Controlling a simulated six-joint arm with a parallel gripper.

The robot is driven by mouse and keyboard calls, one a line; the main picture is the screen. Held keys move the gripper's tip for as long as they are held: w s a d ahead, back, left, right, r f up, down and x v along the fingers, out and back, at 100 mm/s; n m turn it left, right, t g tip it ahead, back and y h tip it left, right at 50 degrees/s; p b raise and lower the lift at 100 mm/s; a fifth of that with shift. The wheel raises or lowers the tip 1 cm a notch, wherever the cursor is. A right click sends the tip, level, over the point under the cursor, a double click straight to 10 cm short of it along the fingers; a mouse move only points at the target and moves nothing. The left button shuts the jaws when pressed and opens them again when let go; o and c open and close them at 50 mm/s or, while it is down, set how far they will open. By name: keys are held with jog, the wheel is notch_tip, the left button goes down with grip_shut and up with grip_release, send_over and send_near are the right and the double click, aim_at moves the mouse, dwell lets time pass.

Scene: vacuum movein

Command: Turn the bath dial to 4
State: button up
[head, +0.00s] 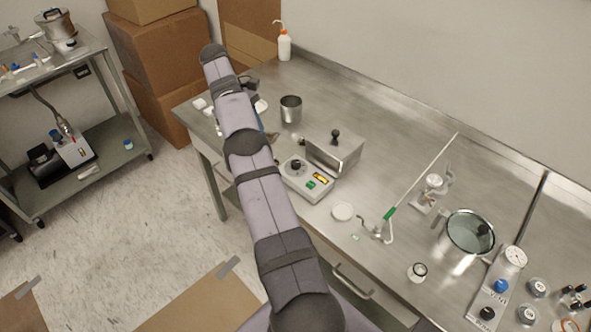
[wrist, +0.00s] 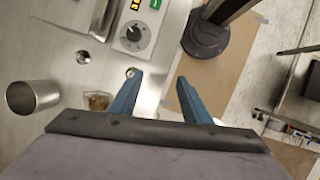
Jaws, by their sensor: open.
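The bath (head: 307,184) is a low light control box with a metal tank (head: 345,160) behind it. In the head view my gripper is mostly hidden behind my arm.
A metal beaker (head: 291,109) and a small amber container (wrist: 97,100) stand near the bath. A white dish (head: 343,212) and a stand with a green-gripped rod (head: 389,214) are to its right. A glass-topped pot (head: 470,232) is farther right.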

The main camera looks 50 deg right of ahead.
aim_at(292, 167)
jog(key=a+f+n+g+h+b, duration=0.1)
jog(key=a+f+n+g+b, duration=0.1)
jog(key=a+f+b, duration=0.35)
jog(key=s+d+f+n+h, duration=0.1)
jog(key=s+n+h, duration=0.2)
jog(key=s+h, duration=0.1)
jog(key=s+d+n+g+h+b, duration=0.1)
jog(key=s+d+n+h, duration=0.1)
jog(key=s+n+h, duration=0.1)
jog(key=s+d+f+n+g+h, duration=0.1)
jog(key=s+n+h, duration=0.1)
jog(key=s+h, duration=0.3)
jog(key=shift+s+d+f+n+h+b, duration=0.25)
jog(key=shift+f+n+h+b, duration=0.15)
jog(key=shift+h, duration=0.1)
jog(key=n+t+h, duration=0.1)
jog(key=d+n+t+h, duration=0.1)
jog(key=n+t, duration=0.2)
jog(key=shift+w+d+f+h, duration=0.35)
jog(key=shift+f+h, duration=0.05)
jog(key=w+t, duration=0.2)
jog(key=w+f+n+t, duration=0.1)
jog(key=shift+w+d, duration=0.25)
jog(key=shift+w, duration=0.15)
jog(key=shift+f, duration=0.1)
jog(key=shift+s+d+p, duration=0.15)
jog(key=shift+d+p, duration=1.1)
jog(key=shift+d, duration=2.45)
